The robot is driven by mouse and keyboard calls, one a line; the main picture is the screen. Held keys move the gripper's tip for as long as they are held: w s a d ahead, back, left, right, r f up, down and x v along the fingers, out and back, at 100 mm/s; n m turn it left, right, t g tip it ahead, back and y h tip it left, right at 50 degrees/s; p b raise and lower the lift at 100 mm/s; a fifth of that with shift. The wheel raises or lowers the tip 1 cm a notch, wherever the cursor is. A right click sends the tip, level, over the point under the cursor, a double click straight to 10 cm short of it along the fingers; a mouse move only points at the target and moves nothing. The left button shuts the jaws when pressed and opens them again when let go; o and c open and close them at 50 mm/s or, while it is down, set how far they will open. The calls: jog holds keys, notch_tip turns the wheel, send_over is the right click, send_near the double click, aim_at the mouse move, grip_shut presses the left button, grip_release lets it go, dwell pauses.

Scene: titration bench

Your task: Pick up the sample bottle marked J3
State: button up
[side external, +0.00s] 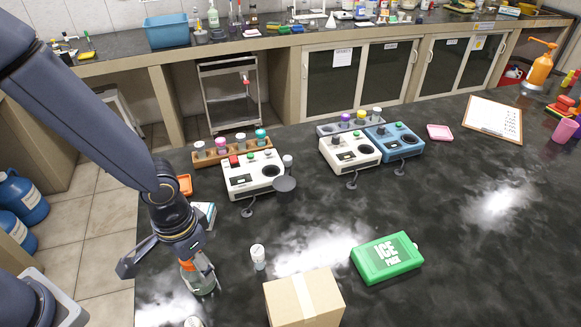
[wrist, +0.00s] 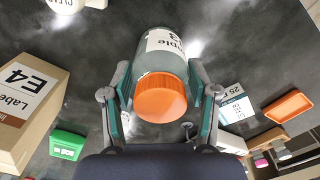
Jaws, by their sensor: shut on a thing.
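The sample bottle (wrist: 160,97) has an orange cap and a clear greenish body. Its white label is partly turned away; in the wrist view I read the end of "Sample" and a "3", with the letter before it unclear. My gripper (side external: 192,256) is shut on the bottle near its cap, one finger on each side. In the side view the bottle (side external: 203,284) is upright at the near left of the dark bench, its cap mostly hidden by my gripper. I cannot tell whether its base touches the bench.
A cardboard box (side external: 304,298) stands right of the bottle, with a small white container (side external: 258,257) between them. A green ice pack (side external: 386,258) lies farther right. White instruments (side external: 252,175), a vial rack (side external: 230,151) and an orange tray (side external: 185,185) are behind. The bench's right middle is clear.

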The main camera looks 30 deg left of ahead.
jog(key=c, duration=0.4)
